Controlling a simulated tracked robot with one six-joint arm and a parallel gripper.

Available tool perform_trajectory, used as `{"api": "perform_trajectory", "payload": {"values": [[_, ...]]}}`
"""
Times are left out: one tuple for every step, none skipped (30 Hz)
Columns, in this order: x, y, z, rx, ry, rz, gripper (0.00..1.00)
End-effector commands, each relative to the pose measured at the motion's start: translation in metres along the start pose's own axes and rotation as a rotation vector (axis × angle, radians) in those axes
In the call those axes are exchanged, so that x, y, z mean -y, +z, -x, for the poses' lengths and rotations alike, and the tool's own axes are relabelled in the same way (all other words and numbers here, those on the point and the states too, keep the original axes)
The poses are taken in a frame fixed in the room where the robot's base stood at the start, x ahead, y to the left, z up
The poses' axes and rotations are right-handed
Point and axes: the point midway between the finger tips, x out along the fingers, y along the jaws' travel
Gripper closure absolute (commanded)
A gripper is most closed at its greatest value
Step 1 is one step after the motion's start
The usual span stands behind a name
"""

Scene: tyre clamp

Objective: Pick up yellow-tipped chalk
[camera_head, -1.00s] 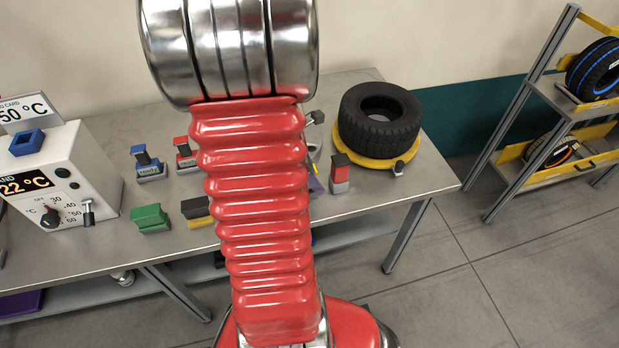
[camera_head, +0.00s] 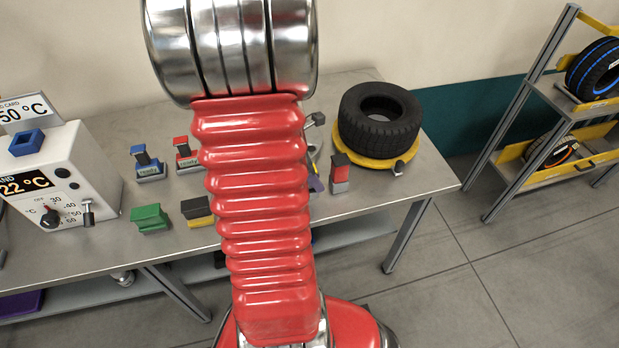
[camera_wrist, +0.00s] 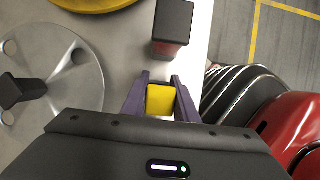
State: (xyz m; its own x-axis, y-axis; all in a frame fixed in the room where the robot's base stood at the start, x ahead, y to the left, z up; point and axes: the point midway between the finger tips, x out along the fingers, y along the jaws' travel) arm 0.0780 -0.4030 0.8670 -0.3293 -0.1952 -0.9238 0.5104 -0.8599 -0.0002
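The yellow-tipped chalk (camera_wrist: 160,101) shows as a yellow block between the two purple fingers of my gripper (camera_wrist: 161,92) in the wrist view. The fingers sit against both its sides with no clear gap, so my gripper looks shut on it. The chalk's lower part is hidden, and I cannot tell whether it still touches the table. In the head view my red arm hides most of my gripper and the chalk; only a bit of purple shows beside the arm.
A dark-topped red block (camera_head: 340,173) stands close by, near the fingertips in the wrist view (camera_wrist: 172,27). A black tyre (camera_head: 380,116) lies on a yellow ring behind it. Green (camera_head: 150,218) and blue (camera_head: 148,162) blocks stand farther left.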

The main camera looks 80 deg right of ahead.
Motion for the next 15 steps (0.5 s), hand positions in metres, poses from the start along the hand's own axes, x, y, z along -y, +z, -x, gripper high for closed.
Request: {"api": "perform_trajectory", "payload": {"values": [[-0.0001, 0.0, 0.0, 0.0, 0.0, 0.0, 0.8], [-0.0001, 0.0, 0.0, 0.0, 0.0, 0.0, 0.82], [-0.0001, -0.0001, 0.0, 0.0, 0.0, 0.0, 0.85], [-0.0001, -0.0001, 0.0, 0.0, 0.0, 0.0, 0.87], [-0.0001, -0.0001, 0.0, 0.0, 0.0, 0.0, 0.9], [-0.0001, -0.0001, 0.0, 0.0, 0.0, 0.0, 0.92], [-0.0001, -0.0001, 0.0, 0.0, 0.0, 0.0, 0.94], [-0.0001, -0.0001, 0.0001, 0.0, 0.0, 0.0, 0.97], [-0.0001, 0.0, 0.0001, 0.0, 0.0, 0.0, 0.97], [-0.0001, 0.0, 0.0001, 0.0, 0.0, 0.0, 0.97], [-0.0001, -0.0001, 0.0001, 0.0, 0.0, 0.0, 0.97], [-0.0001, -0.0001, 0.0001, 0.0, 0.0, 0.0, 0.97], [-0.0001, 0.0, 0.0001, 0.0, 0.0, 0.0, 0.97], [-0.0002, 0.0, 0.0002, 0.0, 0.001, 0.0, 0.97], [-0.0002, 0.0002, 0.0006, 0.0, 0.001, 0.0, 0.97]]}}
